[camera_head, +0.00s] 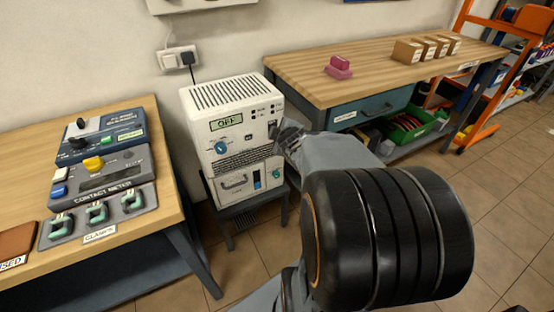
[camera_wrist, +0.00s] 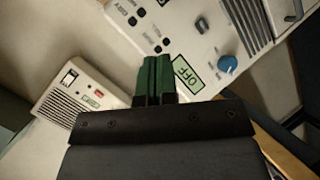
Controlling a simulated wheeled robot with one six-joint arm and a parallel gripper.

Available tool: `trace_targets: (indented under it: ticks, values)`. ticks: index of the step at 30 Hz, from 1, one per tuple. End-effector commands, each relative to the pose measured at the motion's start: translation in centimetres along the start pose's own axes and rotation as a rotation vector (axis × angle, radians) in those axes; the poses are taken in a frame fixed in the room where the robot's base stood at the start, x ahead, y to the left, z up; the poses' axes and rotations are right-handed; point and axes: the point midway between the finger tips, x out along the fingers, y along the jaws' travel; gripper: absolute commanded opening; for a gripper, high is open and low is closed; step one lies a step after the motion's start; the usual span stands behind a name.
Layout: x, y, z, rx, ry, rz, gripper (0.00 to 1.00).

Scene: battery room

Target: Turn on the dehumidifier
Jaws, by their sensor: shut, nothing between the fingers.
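The dehumidifier (camera_head: 235,92) is a white box with top vents. Its display (camera_head: 227,122) reads OFF, and the wrist view also shows OFF on the display (camera_wrist: 187,72). A blue knob (camera_head: 221,147) sits below the display; it also shows in the wrist view (camera_wrist: 227,64). A dark switch (camera_head: 272,129) is at the panel's right side. My gripper (camera_head: 287,135) is shut and empty in front of the panel's right side. In the wrist view its green fingertips (camera_wrist: 157,66) overlap the panel beside the display; I cannot tell whether they touch it.
A left bench (camera_head: 130,120) holds a contact meter (camera_head: 100,175) and clamps. A wall socket (camera_head: 180,58) is behind the dehumidifier. A small white wall box (camera_wrist: 85,100) shows in the wrist view.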

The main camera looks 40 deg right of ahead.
Motion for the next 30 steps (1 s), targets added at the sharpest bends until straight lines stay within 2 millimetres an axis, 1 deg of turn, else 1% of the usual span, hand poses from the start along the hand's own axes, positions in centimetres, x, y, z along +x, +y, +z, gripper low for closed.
trace_targets:
  ticks: [1,3,6,10,13,17,30]
  values:
    - [2.3,-2.4,2.7,-0.072,0.031,0.038,0.0]
    - [3.7,-3.3,4.3,-0.176,0.089,0.088,0.0]
    - [5.0,-4.6,6.2,-0.298,0.161,0.147,0.0]
    - [5.9,-6.0,8.0,-0.41,0.238,0.204,0.0]
    - [6.1,-6.8,8.8,-0.463,0.278,0.233,0.0]
    - [6.2,-7.2,9.2,-0.498,0.308,0.254,0.0]
    - [6.2,-7.1,9.2,-0.509,0.319,0.262,0.0]
